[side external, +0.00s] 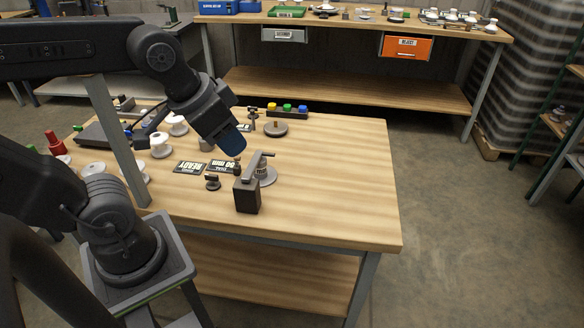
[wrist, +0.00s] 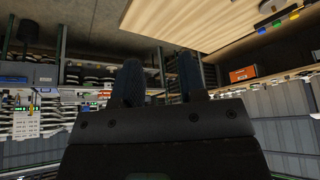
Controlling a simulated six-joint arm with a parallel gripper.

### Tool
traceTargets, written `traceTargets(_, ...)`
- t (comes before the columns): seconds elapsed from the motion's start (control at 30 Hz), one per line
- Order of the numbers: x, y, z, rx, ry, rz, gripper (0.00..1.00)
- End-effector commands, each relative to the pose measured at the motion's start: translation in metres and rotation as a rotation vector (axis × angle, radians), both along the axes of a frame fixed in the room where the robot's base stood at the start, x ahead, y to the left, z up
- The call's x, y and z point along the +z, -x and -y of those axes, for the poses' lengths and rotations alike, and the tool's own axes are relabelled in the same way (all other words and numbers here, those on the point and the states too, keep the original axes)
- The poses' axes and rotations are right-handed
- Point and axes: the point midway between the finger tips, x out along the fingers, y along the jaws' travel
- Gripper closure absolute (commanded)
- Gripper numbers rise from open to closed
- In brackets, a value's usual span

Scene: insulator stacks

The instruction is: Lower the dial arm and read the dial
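The dial stand (side external: 247,195) is a dark block near the front middle of the bench in the side view. A thin arm (side external: 259,159) sticks out from its top over a small grey cylinder on a round pale base (side external: 267,177). My gripper (side external: 234,142) is just behind and left of the stand, above the bench, with blue fingertips pointing down and right. In the wrist view its two fingers (wrist: 160,72) stand apart with nothing seen between them. A panel (side external: 221,166) with large digits and the word DIAL lies left of the stand; its digits are too small to read surely.
A READY panel (side external: 190,167) lies beside the dial panel. A small dark stand (side external: 212,183) is close by. The bench's right side is clear.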

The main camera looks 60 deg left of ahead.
Motion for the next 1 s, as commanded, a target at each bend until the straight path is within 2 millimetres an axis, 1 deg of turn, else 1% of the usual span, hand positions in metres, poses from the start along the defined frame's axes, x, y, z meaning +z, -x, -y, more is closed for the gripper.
traceTargets(0.03,0.004,-0.012,-0.005,-0.017,-0.015,-0.032,0.62)
traceTargets(0.17,0.014,-0.050,-0.023,-0.106,-0.060,-0.136,0.62)
traceTargets(0.2,0.016,-0.063,-0.030,-0.140,-0.070,-0.170,0.62)
traceTargets(0.33,0.016,-0.104,-0.057,-0.251,-0.085,-0.275,0.62)
traceTargets(0.47,0.005,-0.144,-0.090,-0.369,-0.075,-0.371,0.62)
traceTargets(0.5,-0.001,-0.155,-0.101,-0.407,-0.067,-0.398,0.62)
traceTargets(0.57,-0.010,-0.171,-0.119,-0.466,-0.052,-0.434,0.62)
traceTargets(0.6,-0.018,-0.180,-0.131,-0.505,-0.037,-0.456,0.62)
traceTargets(0.7,-0.039,-0.200,-0.160,-0.598,0.002,-0.501,0.62)
traceTargets(0.8,-0.060,-0.214,-0.185,-0.681,0.039,-0.528,0.62)
traceTargets(0.9,-0.075,-0.221,-0.203,-0.742,0.070,-0.542,0.62)
traceTargets(1.0,-0.085,-0.225,-0.213,-0.777,0.087,-0.547,0.62)
